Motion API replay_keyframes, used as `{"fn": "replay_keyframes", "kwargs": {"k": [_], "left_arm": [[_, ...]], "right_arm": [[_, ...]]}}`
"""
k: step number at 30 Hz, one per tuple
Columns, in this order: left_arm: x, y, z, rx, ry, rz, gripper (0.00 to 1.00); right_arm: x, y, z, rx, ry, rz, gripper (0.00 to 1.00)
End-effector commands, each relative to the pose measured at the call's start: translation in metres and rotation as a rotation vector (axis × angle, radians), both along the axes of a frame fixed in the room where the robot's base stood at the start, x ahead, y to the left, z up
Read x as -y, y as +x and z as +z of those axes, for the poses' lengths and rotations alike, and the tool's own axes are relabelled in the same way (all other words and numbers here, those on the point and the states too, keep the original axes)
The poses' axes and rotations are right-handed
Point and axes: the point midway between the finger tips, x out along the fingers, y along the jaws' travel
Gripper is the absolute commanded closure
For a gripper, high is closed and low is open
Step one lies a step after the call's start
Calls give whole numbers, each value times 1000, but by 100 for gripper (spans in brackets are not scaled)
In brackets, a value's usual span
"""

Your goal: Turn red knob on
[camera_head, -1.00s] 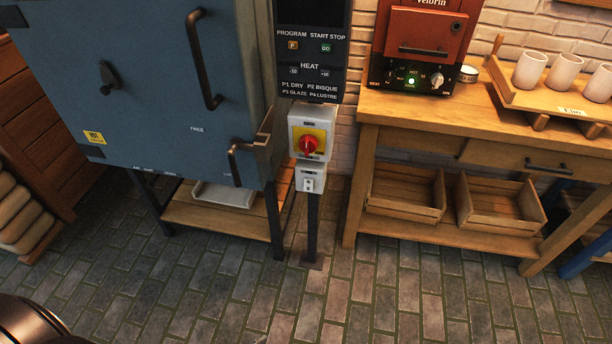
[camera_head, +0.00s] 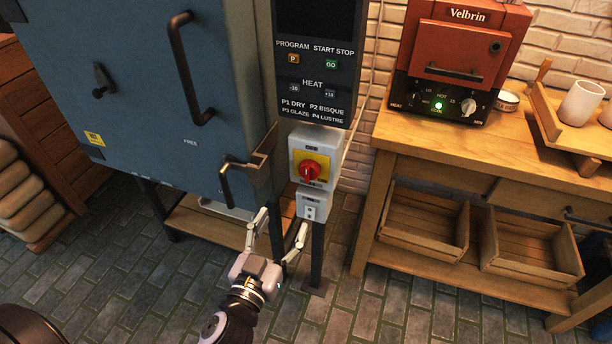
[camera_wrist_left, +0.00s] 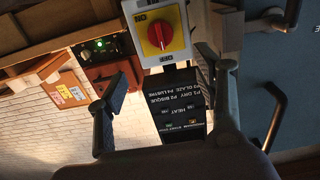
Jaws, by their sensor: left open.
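The red knob (camera_head: 310,172) sits on a yellow plate on a grey switch box (camera_head: 327,142), right of the blue kiln. It also shows in the left wrist view (camera_wrist_left: 159,35), upside down, beyond the fingers and between them. My left gripper (camera_head: 282,220) is open and empty, below and a little left of the knob, apart from it. In the left wrist view its two fingers (camera_wrist_left: 165,75) are spread wide. My right gripper is not in view.
The blue kiln (camera_head: 135,130) has a latch handle (camera_head: 228,180) jutting out near the left gripper. A small socket box (camera_head: 312,206) hangs under the switch box. A wooden table (camera_head: 420,135) with a red oven (camera_head: 465,60) stands right. The brick floor in front is clear.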

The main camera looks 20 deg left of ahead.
Motion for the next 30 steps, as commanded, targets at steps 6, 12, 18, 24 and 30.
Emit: {"fn": "replay_keyframes", "kwargs": {"k": [6,12,18,24,30], "left_arm": [[1,40,4,4,5,0,38],[2,78,3,2,4,-1,38],[4,115,2,1,2,0,38],[5,141,1,-1,3,0,38],[5,152,0,-1,1,0,38]], "right_arm": [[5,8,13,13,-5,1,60],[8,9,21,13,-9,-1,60],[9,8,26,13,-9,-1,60],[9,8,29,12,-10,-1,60],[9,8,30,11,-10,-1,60]]}}
